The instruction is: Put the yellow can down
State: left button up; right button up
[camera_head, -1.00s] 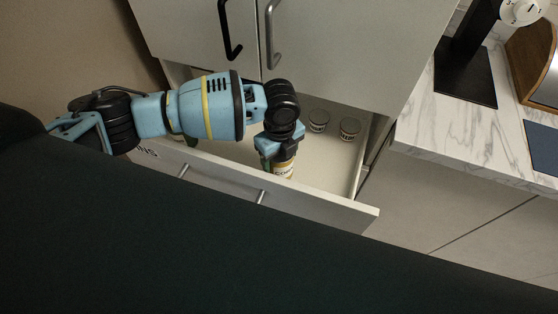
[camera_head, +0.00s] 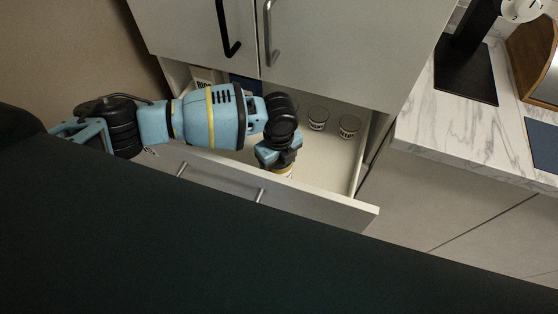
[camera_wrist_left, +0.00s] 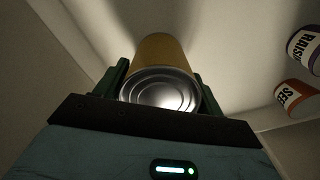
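The yellow can (camera_wrist_left: 162,50) is between the two fingers of my left gripper (camera_wrist_left: 160,85) in the left wrist view, its bare metal lid facing the camera. The fingers appear to touch its sides, so the gripper looks shut on it. In the head view, my left gripper (camera_head: 280,160) points down inside the open drawer (camera_head: 330,172), near its front panel. Only a small part of the can (camera_head: 284,173) shows there below the gripper. Its far end is hidden, so I cannot tell whether it touches the drawer floor. My right gripper is not in view.
Two labelled jars (camera_head: 318,118) (camera_head: 349,126) stand in the drawer, right of my gripper; they also show in the wrist view (camera_wrist_left: 303,45) (camera_wrist_left: 296,97). A dark blue item (camera_head: 245,88) lies at the back. Cabinet doors (camera_head: 345,45) overhang the drawer. Free floor lies right of the gripper.

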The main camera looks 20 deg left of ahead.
pick_arm(q)
jog(key=o, duration=0.3)
jog(key=shift+o, duration=0.2)
notch_tip(320, 180, up, 12)
jog(key=shift+r+p, duration=0.15)
jog(key=shift+p, duration=0.4)
